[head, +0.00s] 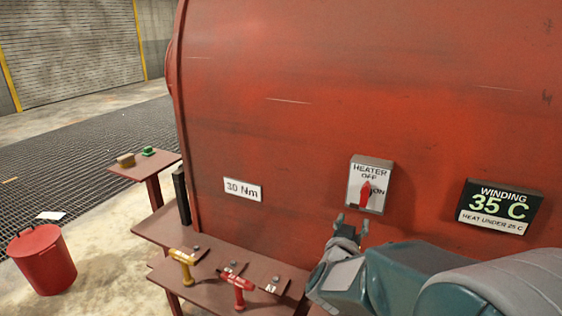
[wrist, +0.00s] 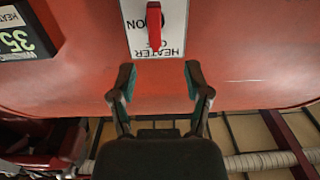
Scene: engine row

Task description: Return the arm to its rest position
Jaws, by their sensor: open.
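My gripper (head: 351,225) is open and empty, just below the heater switch plate (head: 354,200) on the red machine's side. In the wrist view my gripper (wrist: 160,85) has its two fingers spread, with the heater plate (wrist: 140,42) beyond the tips and upside down. The red switch handle (head: 365,193) also shows in the wrist view (wrist: 154,25). In the head view it points up, between the words OFF and ON. The fingers look apart from the handle. My arm reaches in from the lower right of the head view.
The big red machine (head: 300,110) fills the right side. A display (head: 498,207) reads winding 35 C. A shelf (head: 160,232) below holds a yellow tool (head: 182,262) and a red tool (head: 238,287). A red bin (head: 42,262) stands on the floor at left.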

